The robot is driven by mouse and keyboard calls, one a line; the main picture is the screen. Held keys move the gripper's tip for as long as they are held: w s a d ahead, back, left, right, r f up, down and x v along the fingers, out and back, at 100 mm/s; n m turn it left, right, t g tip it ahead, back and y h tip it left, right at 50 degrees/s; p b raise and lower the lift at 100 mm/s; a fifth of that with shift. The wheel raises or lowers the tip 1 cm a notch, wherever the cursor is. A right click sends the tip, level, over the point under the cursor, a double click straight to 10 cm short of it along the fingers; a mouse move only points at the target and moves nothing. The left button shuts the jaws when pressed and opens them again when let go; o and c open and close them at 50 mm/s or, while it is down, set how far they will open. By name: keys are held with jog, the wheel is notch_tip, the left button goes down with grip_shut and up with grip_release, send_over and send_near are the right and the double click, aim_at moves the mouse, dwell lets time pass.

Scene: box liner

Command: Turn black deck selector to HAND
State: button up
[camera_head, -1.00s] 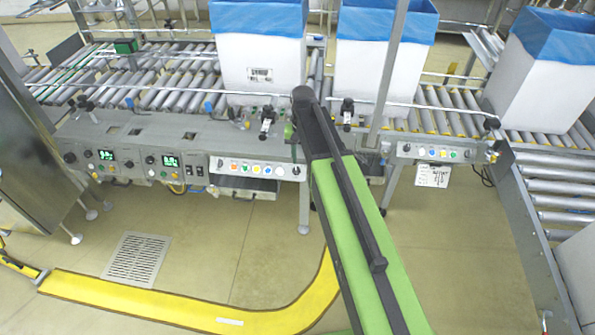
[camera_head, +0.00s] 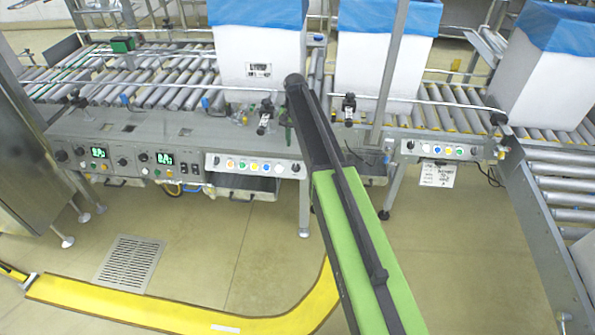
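A grey control panel (camera_head: 110,141) runs along the front of the roller conveyor at left. My green and black arm reaches up from the lower right, right of these knobs. My gripper cannot be made out; the arm's own links hide that area.
A button box (camera_head: 255,166) hangs right of the panel, and another (camera_head: 435,149) stands further right. White boxes with blue liners (camera_head: 258,60) stand on the rollers. A yellow floor strip (camera_head: 180,313) and a drain grate (camera_head: 130,262) lie on open floor. A steel cabinet (camera_head: 30,170) stands at left.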

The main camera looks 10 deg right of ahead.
aim_at(296, 166)
notch_tip(296, 166, down, 12)
jog(key=b, duration=1)
jog(key=shift+r, duration=0.1)
jog(key=shift+c, duration=0.3)
